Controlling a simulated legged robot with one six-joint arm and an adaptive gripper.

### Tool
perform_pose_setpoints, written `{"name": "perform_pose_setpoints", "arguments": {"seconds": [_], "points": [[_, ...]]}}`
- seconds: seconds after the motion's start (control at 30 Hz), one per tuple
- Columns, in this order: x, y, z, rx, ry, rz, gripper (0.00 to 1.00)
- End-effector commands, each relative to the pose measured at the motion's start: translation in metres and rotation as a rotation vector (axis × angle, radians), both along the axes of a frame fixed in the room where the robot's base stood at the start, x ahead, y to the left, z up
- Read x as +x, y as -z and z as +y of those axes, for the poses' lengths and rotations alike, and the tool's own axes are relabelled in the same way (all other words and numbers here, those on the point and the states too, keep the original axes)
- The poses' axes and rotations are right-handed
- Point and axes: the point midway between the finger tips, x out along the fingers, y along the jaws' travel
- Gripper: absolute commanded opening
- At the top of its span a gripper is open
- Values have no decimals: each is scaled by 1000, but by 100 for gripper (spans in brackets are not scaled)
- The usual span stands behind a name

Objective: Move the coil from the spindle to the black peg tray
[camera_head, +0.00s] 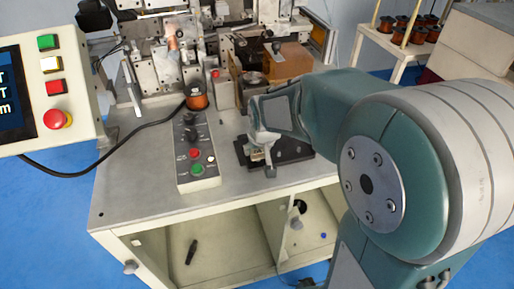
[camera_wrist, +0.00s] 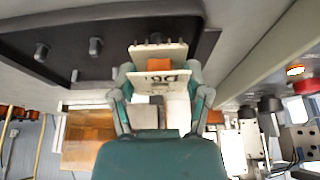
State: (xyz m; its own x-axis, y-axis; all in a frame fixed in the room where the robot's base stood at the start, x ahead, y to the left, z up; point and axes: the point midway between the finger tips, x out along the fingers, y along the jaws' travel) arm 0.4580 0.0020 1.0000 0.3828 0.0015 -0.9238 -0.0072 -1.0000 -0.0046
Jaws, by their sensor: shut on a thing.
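My gripper (camera_head: 263,142) reaches down over the front middle of the bench, at the black peg tray (camera_head: 297,149). In the wrist view, my gripper (camera_wrist: 160,78) has a finger on each side of a pale coil (camera_wrist: 174,80) with dark lettering and an orange-brown middle, and is shut on it. The coil is beside the tray's pegs in that view; whether it touches a peg or the tray cannot be told. The tray (camera_wrist: 68,32) shows several short dark pegs. In the head view my arm and gripper hide part of the tray. The spindle cannot be made out clearly.
A control box (camera_head: 197,155) with buttons and a copper spool (camera_head: 196,100) stand left of the tray. The winder (camera_head: 180,62) fills the back of the bench. A screen panel (camera_head: 45,90) is at far left. The bench's front left is clear.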

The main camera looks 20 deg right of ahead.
Motion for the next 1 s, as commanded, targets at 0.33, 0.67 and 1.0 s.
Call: {"name": "perform_pose_setpoints", "arguments": {"seconds": [0.33,0.67,1.0], "points": [[0,0,-2,0,0,0,32],[0,5,-2,0,0,0,32],[0,14,-2,0,0,0,32]]}}
